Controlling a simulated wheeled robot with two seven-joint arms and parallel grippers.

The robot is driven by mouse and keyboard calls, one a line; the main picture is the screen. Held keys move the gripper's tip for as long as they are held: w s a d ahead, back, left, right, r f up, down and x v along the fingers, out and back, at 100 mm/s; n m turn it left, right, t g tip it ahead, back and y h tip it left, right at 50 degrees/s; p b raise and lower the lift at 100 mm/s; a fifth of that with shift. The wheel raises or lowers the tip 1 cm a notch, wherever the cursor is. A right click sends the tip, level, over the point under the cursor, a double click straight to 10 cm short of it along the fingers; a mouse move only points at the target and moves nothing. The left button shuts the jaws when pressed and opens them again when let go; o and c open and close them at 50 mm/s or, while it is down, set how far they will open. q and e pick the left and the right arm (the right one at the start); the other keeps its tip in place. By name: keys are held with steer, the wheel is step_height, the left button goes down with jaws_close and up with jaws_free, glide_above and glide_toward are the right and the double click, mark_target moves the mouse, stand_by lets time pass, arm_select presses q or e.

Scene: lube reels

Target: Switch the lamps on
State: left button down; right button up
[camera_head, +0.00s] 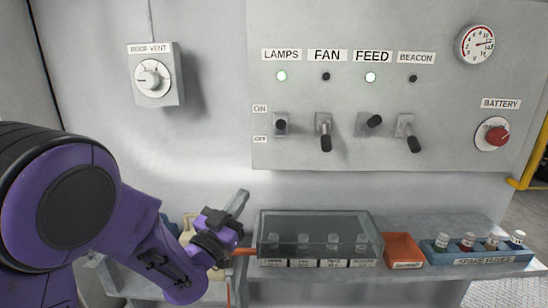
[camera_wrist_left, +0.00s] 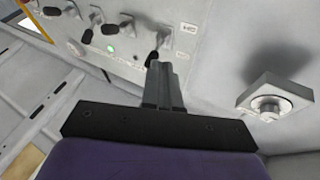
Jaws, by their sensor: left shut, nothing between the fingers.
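The LAMPS switch (camera_head: 281,124) is on the grey panel at its left, between ON and OFF labels. Its black knob faces me and sits about mid-plate, with no lever hanging below. The green light (camera_head: 282,76) under the LAMPS label is lit. My left gripper (camera_head: 239,203) is below and left of the switch, apart from the panel in the head view. My right gripper is not in view.
The FAN lever (camera_head: 326,143) and BEACON lever (camera_head: 413,144) hang down; the FEED lever (camera_head: 374,121) is up with its light lit.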

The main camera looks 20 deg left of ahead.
mark_target(278, 128)
arm_select(q)
step_height(278, 128, up, 6)
steer(key=d+m+t+h, duration=0.1)
steer(key=m+h, duration=0.1)
steer(key=p+x, duration=0.3)
steer(key=x, duration=0.3)
steer(key=p+x, duration=0.3)
steer(key=x, duration=0.3)
steer(key=shift+s+r+p, duration=0.25)
steer(key=shift+r+p, duration=0.05)
steer(key=shift+r, duration=0.1)
steer(key=shift+w+d+r, duration=0.1)
steer(key=shift+w+d, duration=0.05)
steer(key=shift+w, duration=0.4)
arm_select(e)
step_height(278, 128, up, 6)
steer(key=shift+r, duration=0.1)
